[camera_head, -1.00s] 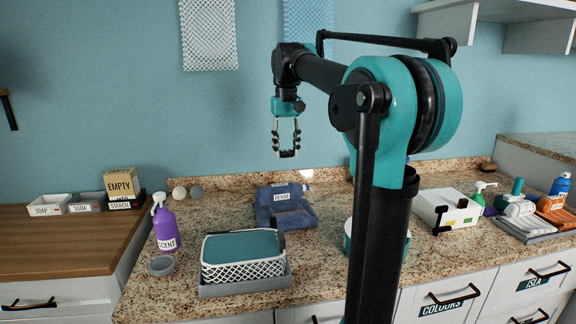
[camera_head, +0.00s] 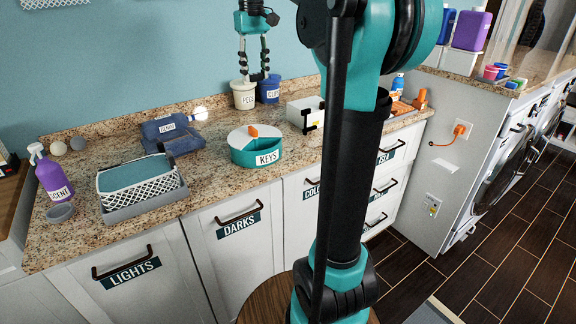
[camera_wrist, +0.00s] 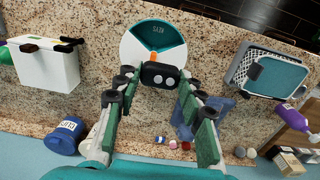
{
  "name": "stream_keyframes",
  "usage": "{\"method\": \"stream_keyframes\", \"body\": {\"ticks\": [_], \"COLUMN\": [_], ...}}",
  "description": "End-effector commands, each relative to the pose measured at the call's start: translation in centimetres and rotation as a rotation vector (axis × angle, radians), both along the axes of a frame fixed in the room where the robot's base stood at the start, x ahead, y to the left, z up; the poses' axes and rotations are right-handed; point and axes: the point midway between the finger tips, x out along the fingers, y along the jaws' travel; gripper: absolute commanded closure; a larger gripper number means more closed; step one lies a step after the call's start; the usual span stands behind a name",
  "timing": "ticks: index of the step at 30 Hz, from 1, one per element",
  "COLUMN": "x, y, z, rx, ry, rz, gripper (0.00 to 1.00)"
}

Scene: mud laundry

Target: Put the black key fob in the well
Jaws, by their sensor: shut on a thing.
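The black key fob (camera_wrist: 158,75) is between my fingertips in the wrist view. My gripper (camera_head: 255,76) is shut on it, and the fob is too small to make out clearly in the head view. A round teal container marked KEYS (camera_head: 243,157) stands on the counter, with a white top and an open teal well (camera_head: 268,142) on one side. In the wrist view the well (camera_wrist: 158,38) shows just beyond the fob. My gripper is above the counter, and the fob is apart from the well.
A cup marked PEGS (camera_head: 244,97) and a blue cup (camera_head: 268,91) stand behind the container. A white box (camera_head: 303,111) is to its right. Folded denim (camera_head: 172,133), a lattice basket (camera_head: 142,184) and a purple spray bottle (camera_head: 54,178) are to its left.

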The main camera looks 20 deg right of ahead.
Motion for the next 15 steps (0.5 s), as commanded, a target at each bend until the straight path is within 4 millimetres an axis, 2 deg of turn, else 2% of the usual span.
{"method": "stream_keyframes", "body": {"ticks": [5,15], "x": [0.0,-0.1], "y": [0.0,0.0], "z": [-1.1,-9.1], "rx": [0.0,0.0], "ry": [0.0,0.0], "rz": [0.008,0.008], "gripper": [0.86,0.86]}}
